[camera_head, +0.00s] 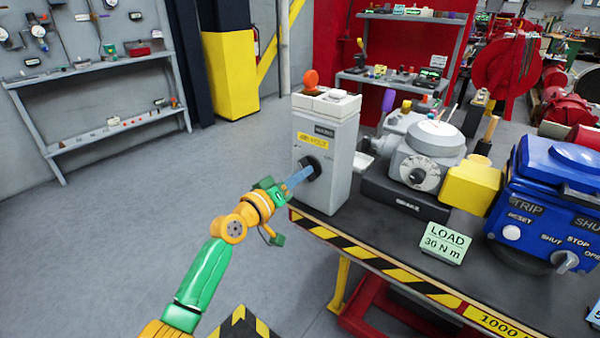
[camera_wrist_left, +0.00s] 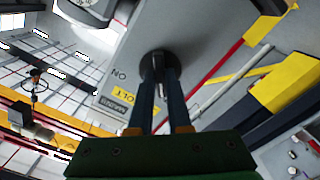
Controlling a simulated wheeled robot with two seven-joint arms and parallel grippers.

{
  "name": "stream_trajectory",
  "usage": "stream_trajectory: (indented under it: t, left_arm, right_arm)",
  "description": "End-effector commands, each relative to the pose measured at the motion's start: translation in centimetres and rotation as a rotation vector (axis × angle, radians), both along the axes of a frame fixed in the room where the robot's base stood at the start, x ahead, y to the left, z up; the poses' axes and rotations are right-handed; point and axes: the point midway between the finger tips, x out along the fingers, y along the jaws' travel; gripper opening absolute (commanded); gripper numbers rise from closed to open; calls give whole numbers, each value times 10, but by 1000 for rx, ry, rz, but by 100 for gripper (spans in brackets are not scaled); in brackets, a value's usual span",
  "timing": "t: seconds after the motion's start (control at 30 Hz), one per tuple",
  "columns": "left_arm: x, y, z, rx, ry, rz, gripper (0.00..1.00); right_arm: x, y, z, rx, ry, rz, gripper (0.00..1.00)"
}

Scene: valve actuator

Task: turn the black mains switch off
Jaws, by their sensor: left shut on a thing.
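The black mains switch (camera_head: 314,166) is a round knob on the front face of a grey box (camera_head: 325,190) with a yellow label, at the left end of the bench. My left gripper (camera_head: 302,176) reaches it from the front left, and its blue fingers are shut on the knob. In the left wrist view the two fingers (camera_wrist_left: 160,85) hold the black switch (camera_wrist_left: 156,62) from both sides. The word "ON" shows on the panel beside it. The fingers hide part of the knob, and its exact angle is hard to tell. My right gripper is not in view.
The bench edge (camera_head: 400,273) has black and yellow stripes. A grey dial unit (camera_head: 425,165), a yellow block (camera_head: 470,185), a blue actuator (camera_head: 560,190) and a "LOAD 30 N m" sign (camera_head: 446,243) stand right of the box. The floor at left is clear.

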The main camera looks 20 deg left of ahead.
Motion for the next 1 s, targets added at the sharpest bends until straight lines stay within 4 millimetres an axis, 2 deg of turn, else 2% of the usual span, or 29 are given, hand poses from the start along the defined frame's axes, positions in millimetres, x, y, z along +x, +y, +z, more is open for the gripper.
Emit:
stream_trajectory:
  t: [0.33,0.83,0.87,0.9,0.97,1.0]
  left_arm:
    - [0,-1,-2,-98,43,-3,0]
    - [0,-1,-3,-113,49,-4,0]
    - [-1,-1,-3,-113,49,-4,22]
    - [0,-1,-3,-112,49,-4,32]
    - [0,-1,-2,-112,48,-3,46]
    - [0,-1,-2,-112,47,-2,46]
  right_arm:
    - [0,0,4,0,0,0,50]
    - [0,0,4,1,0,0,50]
    - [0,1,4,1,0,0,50]
    - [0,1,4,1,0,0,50]
    - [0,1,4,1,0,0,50]
    - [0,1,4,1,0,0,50]
